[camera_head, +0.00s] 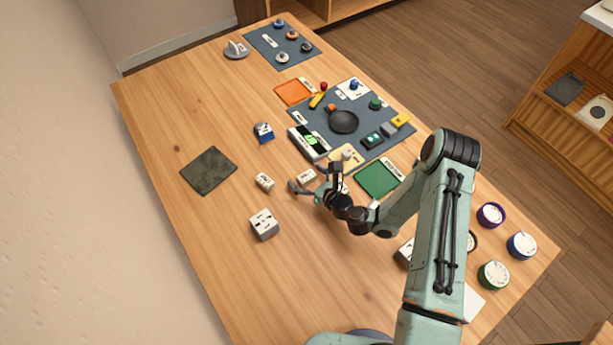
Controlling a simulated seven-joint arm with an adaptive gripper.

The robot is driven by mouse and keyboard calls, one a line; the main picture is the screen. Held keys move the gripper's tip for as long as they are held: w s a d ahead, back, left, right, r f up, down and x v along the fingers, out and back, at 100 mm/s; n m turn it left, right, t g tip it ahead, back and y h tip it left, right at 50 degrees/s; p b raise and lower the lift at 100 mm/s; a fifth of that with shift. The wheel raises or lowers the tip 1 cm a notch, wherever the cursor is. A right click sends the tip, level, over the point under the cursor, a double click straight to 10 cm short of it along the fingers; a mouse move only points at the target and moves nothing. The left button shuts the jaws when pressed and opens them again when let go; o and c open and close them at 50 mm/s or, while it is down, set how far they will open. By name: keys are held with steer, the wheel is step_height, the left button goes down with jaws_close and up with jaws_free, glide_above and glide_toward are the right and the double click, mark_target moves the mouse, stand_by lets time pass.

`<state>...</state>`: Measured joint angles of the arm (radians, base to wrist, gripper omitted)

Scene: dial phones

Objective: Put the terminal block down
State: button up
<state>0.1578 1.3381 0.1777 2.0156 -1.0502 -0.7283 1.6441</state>
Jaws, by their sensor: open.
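A small white block with dark marks (306,176), which looks like the terminal block, is on or just above the wooden table beside my gripper's fingers. My gripper (307,183) is open, low over the middle of the table, with its fingers around or right beside that block. At this size I cannot tell whether the fingers touch it. A similar small pale block (264,181) lies a little to the left, apart from my gripper. I cannot read the markings on either one.
A larger white block (264,225) stands to the lower left, and a blue-and-white piece (264,132) stands farther back. A dark square mat (208,171) lies left. A grey mat (376,149) with several small items and a green square (378,180) are right. The left table is mostly clear.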

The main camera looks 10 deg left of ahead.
mark_target(307, 176)
steer(key=shift+c, duration=0.3)
steer(key=c, duration=1.1)
steer(key=shift+o, duration=0.2)
step_height(307, 176, up, 10)
steer(key=shift+r, duration=0.1)
